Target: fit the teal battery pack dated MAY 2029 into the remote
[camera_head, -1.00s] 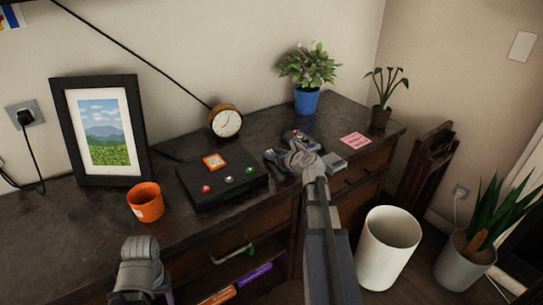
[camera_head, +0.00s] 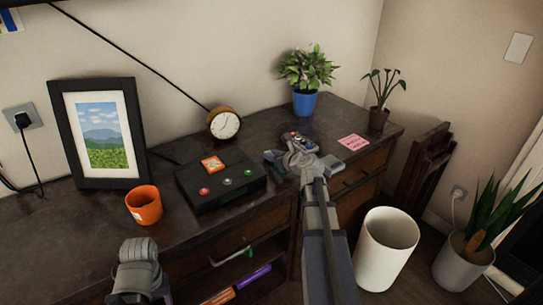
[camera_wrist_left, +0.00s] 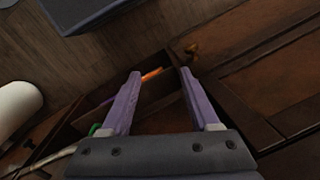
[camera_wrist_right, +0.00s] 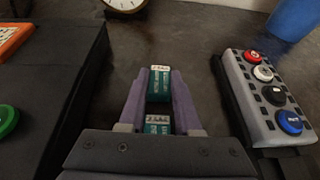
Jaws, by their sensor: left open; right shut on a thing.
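My right gripper (camera_wrist_right: 158,80) is shut on a small teal battery pack (camera_wrist_right: 159,84) with a white label at its top; the date is too small to read. A second teal pack (camera_wrist_right: 157,124) shows lower between the fingers, nearer the palm; I cannot tell what it rests on. The grey remote (camera_wrist_right: 266,95), with red, white, black and blue buttons, lies to the right, apart from the gripper. The remote (camera_head: 298,140) also shows behind my right gripper (camera_head: 302,160) in the head view, where the packs are hidden. My left gripper (camera_wrist_left: 158,75) is open and empty.
A black button box (camera_head: 220,182) stands left of the right gripper, with an orange cup (camera_head: 144,205) farther left. A clock (camera_head: 224,123) and blue plant pot (camera_head: 305,102) stand behind. A pink note (camera_head: 354,142) lies right. An open drawer (camera_wrist_left: 160,88) shows beyond the left fingers.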

